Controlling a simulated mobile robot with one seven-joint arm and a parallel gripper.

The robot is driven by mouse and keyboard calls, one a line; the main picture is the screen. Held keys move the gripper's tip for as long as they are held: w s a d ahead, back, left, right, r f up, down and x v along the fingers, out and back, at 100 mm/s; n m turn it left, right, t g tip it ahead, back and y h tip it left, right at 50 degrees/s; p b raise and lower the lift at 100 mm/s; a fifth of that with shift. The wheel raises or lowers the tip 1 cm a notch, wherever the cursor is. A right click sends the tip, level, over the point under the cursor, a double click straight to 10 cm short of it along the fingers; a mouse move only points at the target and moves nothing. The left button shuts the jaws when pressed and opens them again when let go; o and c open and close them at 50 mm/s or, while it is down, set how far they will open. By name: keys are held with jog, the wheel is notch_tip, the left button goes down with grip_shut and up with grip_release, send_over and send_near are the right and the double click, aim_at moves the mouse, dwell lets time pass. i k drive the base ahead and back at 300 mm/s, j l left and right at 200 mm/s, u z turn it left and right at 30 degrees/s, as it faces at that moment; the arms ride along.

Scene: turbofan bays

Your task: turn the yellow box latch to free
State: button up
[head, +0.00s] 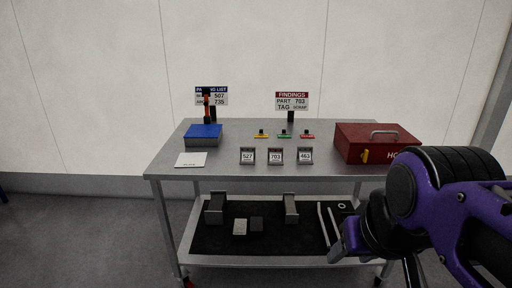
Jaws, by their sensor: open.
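The yellow latch (365,156) is a small upright piece on the front face of the red box (351,144), toward its left side. The box stands closed at the right end of the table top, with a grey handle on its lid and white lettering on its front, partly hidden by my arm. My gripper (340,243) is at the lower right, in front of the table and below the latch, well apart from it. It is open, with nothing seen in it; part of it is hidden by my purple wrist.
The grey table (230,172) also holds a blue box (204,131), a white card (191,159), three number stands (275,156), small coloured tags (284,135) and two signs (292,101). A lower shelf with a black mat (265,243) carries metal parts.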

aim_at(364, 156)
jog(key=i, duration=1.65)
jog(key=k+z, duration=0.1)
jog(key=z, duration=0.25)
jog(key=l+z, duration=0.15)
jog(key=z, duration=0.2)
jog(key=k+l+z, duration=0.15)
jog(key=z, duration=0.15)
